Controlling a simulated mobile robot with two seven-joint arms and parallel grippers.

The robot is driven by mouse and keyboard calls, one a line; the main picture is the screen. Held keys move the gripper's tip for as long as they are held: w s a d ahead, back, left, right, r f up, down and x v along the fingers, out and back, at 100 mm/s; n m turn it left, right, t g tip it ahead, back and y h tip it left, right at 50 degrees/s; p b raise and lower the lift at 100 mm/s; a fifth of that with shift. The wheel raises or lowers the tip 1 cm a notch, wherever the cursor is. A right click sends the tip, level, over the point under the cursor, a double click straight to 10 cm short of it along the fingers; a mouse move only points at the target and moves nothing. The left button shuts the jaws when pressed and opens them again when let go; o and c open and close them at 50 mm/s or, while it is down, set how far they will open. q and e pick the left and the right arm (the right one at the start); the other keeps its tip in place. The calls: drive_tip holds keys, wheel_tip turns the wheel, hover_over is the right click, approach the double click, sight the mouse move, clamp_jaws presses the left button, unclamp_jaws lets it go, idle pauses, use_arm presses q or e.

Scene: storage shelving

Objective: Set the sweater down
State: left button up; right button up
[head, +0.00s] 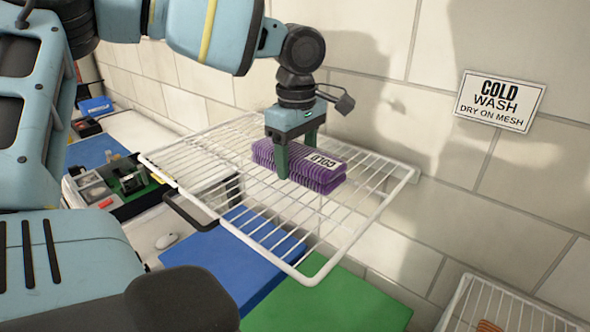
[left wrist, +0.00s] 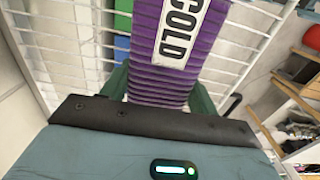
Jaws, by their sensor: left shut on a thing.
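The sweater (head: 318,171) is a folded purple ribbed bundle with a white "COLD" label. My left gripper (head: 297,165) is shut on it from above, with one green finger on each side. The sweater is over the white wire mesh shelf (head: 250,222) fixed to the wall; I cannot tell whether it touches the wires. In the left wrist view the sweater (left wrist: 172,75) lies between the green fingers (left wrist: 160,90), its label facing the camera, with the mesh behind it. My right gripper is not in view.
A "COLD WASH DRY ON MESH" sign (head: 500,101) hangs on the tiled wall at right. Another wire rack (head: 462,300) is at lower right. Blue (head: 225,262) and green (head: 335,300) surfaces and an open box of small items (head: 125,208) lie below. The mesh around the sweater is bare.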

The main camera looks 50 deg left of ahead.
sight(295, 150)
use_arm(q)
drive_tip(key=shift+a+f, duration=0.15)
drive_tip(key=shift+f, duration=0.75)
drive_tip(key=shift+a+f, duration=0.1)
drive_tip(key=shift+f, duration=0.75)
drive_tip(key=shift+f, duration=0.2)
drive_tip(key=o, duration=1.1)
drive_tip(key=shift+o, duration=0.2)
drive_tip(key=shift+r, duration=0.1)
wheel_tip(295, 150, up, 12)
drive_tip(key=shift+r, duration=0.1)
